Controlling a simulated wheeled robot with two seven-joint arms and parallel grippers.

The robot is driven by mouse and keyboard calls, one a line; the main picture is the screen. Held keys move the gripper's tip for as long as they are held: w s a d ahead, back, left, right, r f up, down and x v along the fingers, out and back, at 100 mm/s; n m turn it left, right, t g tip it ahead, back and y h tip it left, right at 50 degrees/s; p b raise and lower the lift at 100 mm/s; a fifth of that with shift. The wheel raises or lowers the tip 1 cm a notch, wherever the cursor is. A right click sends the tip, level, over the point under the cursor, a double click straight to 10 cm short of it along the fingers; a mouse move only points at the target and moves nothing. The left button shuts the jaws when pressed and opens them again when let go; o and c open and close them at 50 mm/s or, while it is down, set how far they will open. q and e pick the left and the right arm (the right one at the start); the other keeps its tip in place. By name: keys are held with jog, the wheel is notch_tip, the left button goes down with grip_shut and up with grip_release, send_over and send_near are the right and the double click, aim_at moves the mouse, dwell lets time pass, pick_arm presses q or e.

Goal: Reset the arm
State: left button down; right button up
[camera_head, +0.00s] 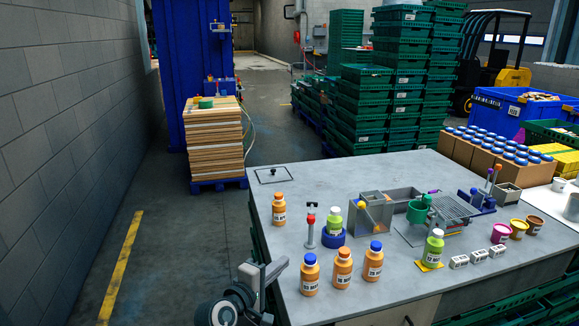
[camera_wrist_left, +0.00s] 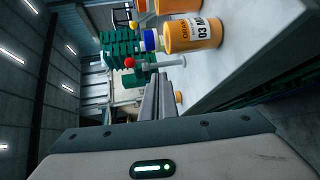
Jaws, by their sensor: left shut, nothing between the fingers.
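My left gripper (camera_head: 280,266) is at the table's near left edge, shut and empty. In the left wrist view its fingers (camera_wrist_left: 165,92) lie together with nothing between them. The nearest orange bottle, with a blue cap (camera_head: 310,275), stands upright on the grey table (camera_head: 335,172), to the right of the gripper and apart from it. An orange bottle (camera_wrist_left: 193,36) with a blue cap also shows beyond the fingers in the left wrist view. My right gripper is in neither view.
More orange bottles (camera_head: 343,268) stand nearby. A red-topped stand (camera_head: 311,232) and a green bottle (camera_head: 335,221) in a blue ring are further back. A grey bin fixture (camera_head: 371,218) sits mid-table. The floor left of the table is clear up to the brick wall.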

pick_arm(q)
jog(key=s+a+f+m+g+y, duration=0.25)
jog(key=s+a+f+m, duration=0.2)
jog(key=s+f, duration=0.6)
jog(key=s+a+f+m+g+y, duration=0.25)
jog(key=s+a+f+m, duration=0.35)
jog(key=s, duration=0.7)
jog(key=s+a+f+m+g+y, duration=0.25)
jog(key=s+a, duration=0.25)
jog(key=s, duration=0.7)
jog(key=s+a+f+m+g+y, duration=0.1)
jog(key=s+a+f+g, duration=0.2)
jog(key=s, duration=1)
notch_tip(320, 180, down, 29)
jog(key=s+a+g+b, duration=0.1)
jog(key=b, duration=0.1)
jog(key=s+a+f+g+b, duration=0.1)
jog(key=s+a+f, duration=0.2)
jog(key=s+f, duration=1.5)
jog(key=shift+f+m, duration=0.3)
jog(key=shift+f, duration=0.05)
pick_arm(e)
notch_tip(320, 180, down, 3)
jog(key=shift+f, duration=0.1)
